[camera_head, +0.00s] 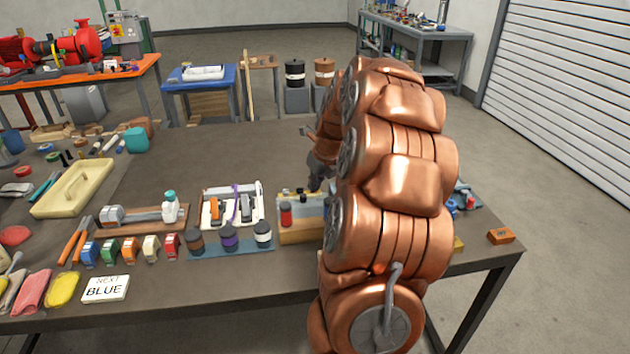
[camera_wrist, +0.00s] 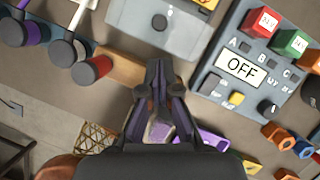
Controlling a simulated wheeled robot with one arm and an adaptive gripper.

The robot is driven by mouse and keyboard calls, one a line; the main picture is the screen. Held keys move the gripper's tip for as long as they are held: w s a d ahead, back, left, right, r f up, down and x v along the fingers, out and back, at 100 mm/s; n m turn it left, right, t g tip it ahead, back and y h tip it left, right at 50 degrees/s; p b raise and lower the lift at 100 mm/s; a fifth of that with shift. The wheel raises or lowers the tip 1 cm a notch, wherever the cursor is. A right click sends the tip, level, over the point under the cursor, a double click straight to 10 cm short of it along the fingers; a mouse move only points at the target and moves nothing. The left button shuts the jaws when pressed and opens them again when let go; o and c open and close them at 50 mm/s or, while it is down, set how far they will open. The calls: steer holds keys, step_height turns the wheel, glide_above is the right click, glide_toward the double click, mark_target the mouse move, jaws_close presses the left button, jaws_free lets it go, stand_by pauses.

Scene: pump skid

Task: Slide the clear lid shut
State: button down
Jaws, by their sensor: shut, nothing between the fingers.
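In the wrist view a grey, see-through-looking plate, which I take for the clear lid (camera_wrist: 185,38), lies at the top centre with a small dark round knob (camera_wrist: 159,22) on it. My gripper (camera_wrist: 158,68) is shut and empty, with its fingertips just below the knob in the picture and apart from it. I cannot tell its height over the lid. A wooden base (camera_wrist: 122,68) shows at the lid's lower left edge. In the head view my gripper (camera_head: 318,182) is partly hidden by my copper arm, above the wooden base (camera_head: 300,236). The lid is mostly hidden there.
A grey control box (camera_wrist: 240,65) reading OFF, with red and green buttons, stands close right of the lid. Dark-capped jars (camera_head: 230,238) stand left of the base. Bare tabletop (camera_head: 225,150) lies behind.

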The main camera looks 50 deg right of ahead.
mark_target(307, 204)
steer(key=shift+p+x, duration=0.7)
steer(key=shift+x, duration=2.8)
steer(key=shift+d, duration=0.1)
